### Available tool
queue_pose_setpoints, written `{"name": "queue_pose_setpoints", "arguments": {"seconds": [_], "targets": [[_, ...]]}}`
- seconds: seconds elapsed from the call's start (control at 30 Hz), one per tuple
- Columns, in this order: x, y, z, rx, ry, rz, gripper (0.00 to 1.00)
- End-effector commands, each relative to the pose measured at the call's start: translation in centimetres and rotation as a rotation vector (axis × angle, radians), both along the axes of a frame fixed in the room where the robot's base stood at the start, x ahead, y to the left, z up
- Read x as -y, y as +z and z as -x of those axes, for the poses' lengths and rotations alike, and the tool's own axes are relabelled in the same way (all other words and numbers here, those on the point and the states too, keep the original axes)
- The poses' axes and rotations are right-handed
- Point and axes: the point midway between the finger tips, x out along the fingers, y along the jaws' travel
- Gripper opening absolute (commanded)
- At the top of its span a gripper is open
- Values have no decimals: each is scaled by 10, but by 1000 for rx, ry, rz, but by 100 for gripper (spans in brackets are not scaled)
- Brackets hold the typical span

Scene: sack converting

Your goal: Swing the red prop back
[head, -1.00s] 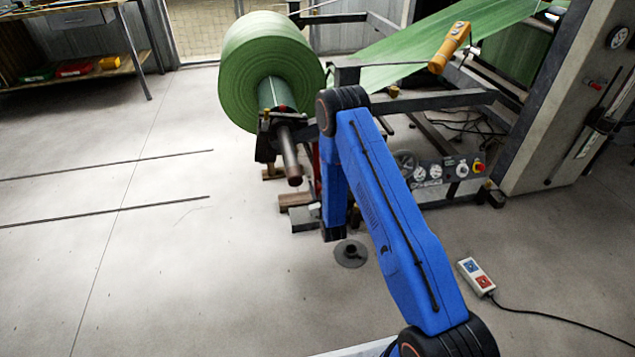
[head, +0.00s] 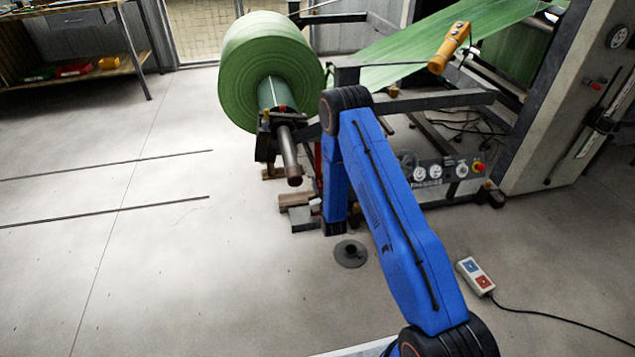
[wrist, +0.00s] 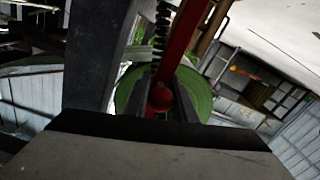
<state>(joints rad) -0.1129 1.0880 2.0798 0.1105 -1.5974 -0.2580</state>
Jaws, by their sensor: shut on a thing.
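The red prop (wrist: 182,35) runs down the upper middle of the wrist view and ends in a round red knob (wrist: 160,97). My gripper (wrist: 166,98) is shut on the prop at this knob, with a dark finger on either side. In the head view only a thin red strip of the prop (head: 318,165) shows beside my blue arm. My arm hides the rest of it and my gripper there.
The green roll (head: 265,65) sits on a shaft with a projecting end (head: 290,160), close left of my arm. A dark coiled spring (wrist: 162,30) and a grey post (wrist: 97,50) stand beside the prop. A control panel (head: 440,172) is at right. Floor at left is clear.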

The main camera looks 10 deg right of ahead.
Motion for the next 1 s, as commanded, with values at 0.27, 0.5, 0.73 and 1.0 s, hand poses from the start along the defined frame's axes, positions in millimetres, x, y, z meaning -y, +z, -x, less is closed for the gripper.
{"name": "queue_pose_setpoints", "arguments": {"seconds": [0.27,0.5,0.73,1.0], "targets": [[51,-5,0,-2,-6,-186,0],[69,-10,0,-2,-4,-273,0],[70,-10,0,-2,-5,-276,0],[70,-10,0,-2,-4,-276,40]]}}
